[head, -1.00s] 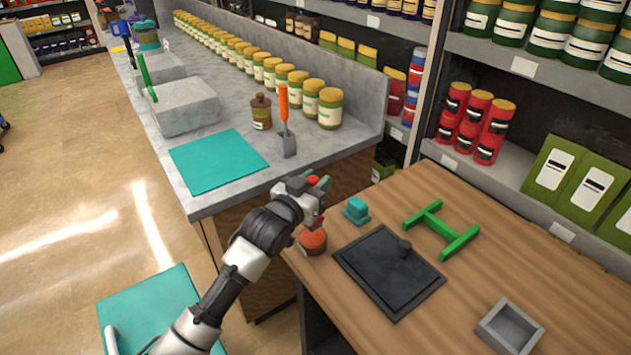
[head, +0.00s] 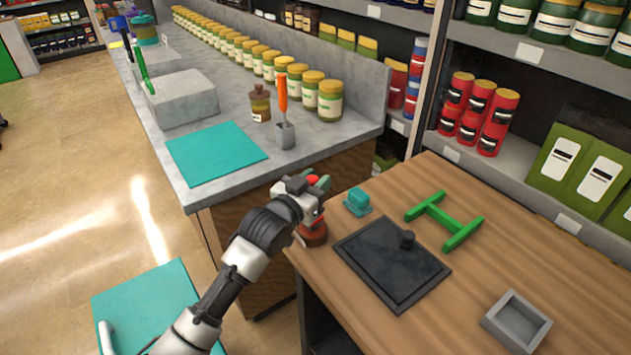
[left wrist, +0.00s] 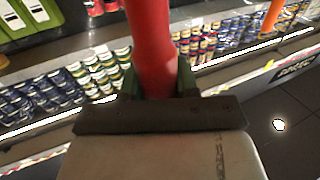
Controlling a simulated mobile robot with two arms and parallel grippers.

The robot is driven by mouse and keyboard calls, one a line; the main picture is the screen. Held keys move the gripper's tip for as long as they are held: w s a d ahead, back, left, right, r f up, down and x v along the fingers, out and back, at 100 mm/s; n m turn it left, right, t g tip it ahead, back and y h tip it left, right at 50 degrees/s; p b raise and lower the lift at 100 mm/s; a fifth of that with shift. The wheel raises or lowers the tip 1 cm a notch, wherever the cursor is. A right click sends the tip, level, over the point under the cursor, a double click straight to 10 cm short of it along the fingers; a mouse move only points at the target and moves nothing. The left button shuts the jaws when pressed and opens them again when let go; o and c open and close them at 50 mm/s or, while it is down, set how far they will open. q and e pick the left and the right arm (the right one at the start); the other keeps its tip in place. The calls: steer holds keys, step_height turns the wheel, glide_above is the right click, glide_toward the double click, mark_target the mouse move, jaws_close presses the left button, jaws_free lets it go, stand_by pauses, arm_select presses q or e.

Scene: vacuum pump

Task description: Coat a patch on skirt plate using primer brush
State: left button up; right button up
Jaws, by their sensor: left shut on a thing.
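My left gripper (head: 318,185) is above the left edge of the wooden table. It is shut on a red handle, whose tip shows between the green fingertips. The red handle (left wrist: 152,45) fills the jaws in the left wrist view; I take it for the primer brush, but its bristles are hidden. A flat dark plate with a black knob (head: 385,275) lies on the table to the right, possibly the skirt plate. My right gripper is not in view.
On the table (head: 430,330) are a teal block (head: 357,202), a green H-shaped frame (head: 460,236) and a grey open box (head: 515,322). The grey counter (head: 220,195) holds a teal mat (head: 215,153), an orange-handled tool (head: 282,92) and many jars. Stocked shelves stand behind.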

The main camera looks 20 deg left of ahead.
arm_select(q)
steer(key=shift+f, duration=0.45)
stand_by(0.5)
steer(key=shift+f, duration=0.15)
stand_by(1.3)
step_height(320, 180, up, 7)
steer(key=p, duration=0.7)
stand_by(0.4)
stand_by(0.3)
